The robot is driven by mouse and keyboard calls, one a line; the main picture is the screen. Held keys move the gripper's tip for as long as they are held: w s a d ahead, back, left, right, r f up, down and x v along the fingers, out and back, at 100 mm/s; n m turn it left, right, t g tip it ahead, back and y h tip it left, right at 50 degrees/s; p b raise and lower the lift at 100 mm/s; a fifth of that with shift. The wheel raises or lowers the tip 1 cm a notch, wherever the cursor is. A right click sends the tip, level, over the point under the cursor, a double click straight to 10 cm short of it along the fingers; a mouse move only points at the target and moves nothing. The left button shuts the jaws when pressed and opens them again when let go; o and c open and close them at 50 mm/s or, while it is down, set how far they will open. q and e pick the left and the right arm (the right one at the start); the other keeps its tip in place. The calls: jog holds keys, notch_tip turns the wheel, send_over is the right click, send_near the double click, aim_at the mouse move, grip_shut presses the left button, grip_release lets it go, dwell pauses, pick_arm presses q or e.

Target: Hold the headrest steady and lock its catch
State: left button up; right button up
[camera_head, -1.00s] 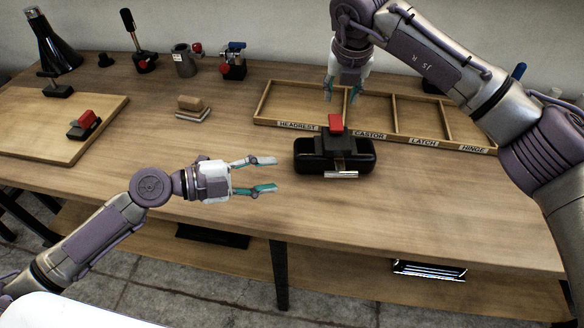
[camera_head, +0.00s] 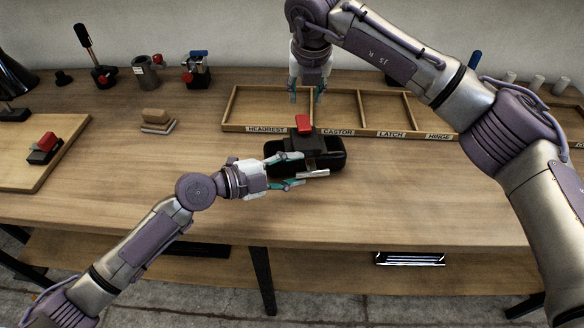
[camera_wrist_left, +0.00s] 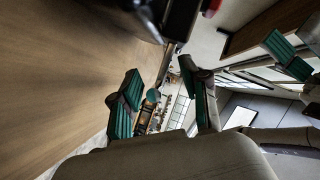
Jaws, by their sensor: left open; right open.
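The black padded headrest (camera_head: 334,160) lies on the bench in front of the tray. A black block with a red catch (camera_head: 303,122) sits on its top, and a shiny bar (camera_head: 313,174) sticks out at its front. My left gripper (camera_head: 300,169) is open at the headrest's front left, its fingertips by the block and the bar; I cannot tell whether they touch. In the left wrist view the open fingers (camera_wrist_left: 158,95) show with the dark headrest (camera_wrist_left: 168,15) at the top edge. My right gripper (camera_head: 305,97) is open, pointing down just behind and above the red catch.
A wooden tray (camera_head: 226,110) with compartments labelled HEADREST, CASTOR, LATCH and HINGE stands behind the headrest. A board (camera_head: 22,172) with a red-topped clamp (camera_head: 44,148) lies at the left. A wooden block (camera_head: 156,118) and several tools stand further back. The bench front is clear.

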pick_arm(q)
grip_shut()
jog(key=shift+c, duration=0.2)
grip_release()
jog(key=v, duration=1.2)
